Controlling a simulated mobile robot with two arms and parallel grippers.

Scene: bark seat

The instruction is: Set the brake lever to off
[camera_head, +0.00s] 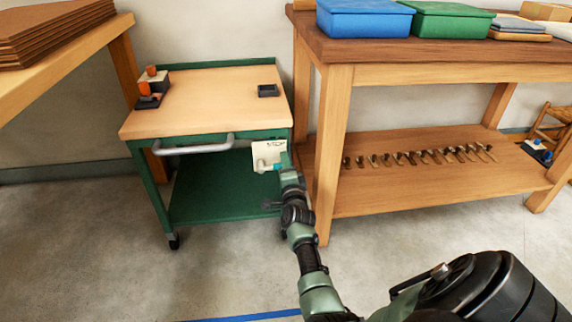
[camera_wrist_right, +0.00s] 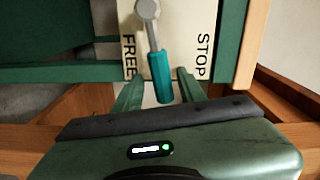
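The brake lever is a grey metal arm with a teal grip (camera_wrist_right: 160,77), mounted on a cream plate (camera_wrist_right: 182,30) marked FREE on the left and STOP on the right in the right wrist view. The lever points down between the two words, leaning slightly toward STOP. In the head view the plate (camera_head: 262,151) sits at the green cart's front right corner, with the teal grip (camera_head: 277,167) partly hidden. My right gripper (camera_wrist_right: 160,88) is open, with one finger either side of the grip; contact cannot be told. My left gripper is not in view.
The green cart (camera_head: 185,118) has a wooden top, a front handle (camera_head: 195,149) and a lower shelf. A wooden workbench (camera_head: 334,130) stands close to its right, with several small tools on its shelf. Another wooden table (camera_head: 80,45) is at the left. Floor in front is clear.

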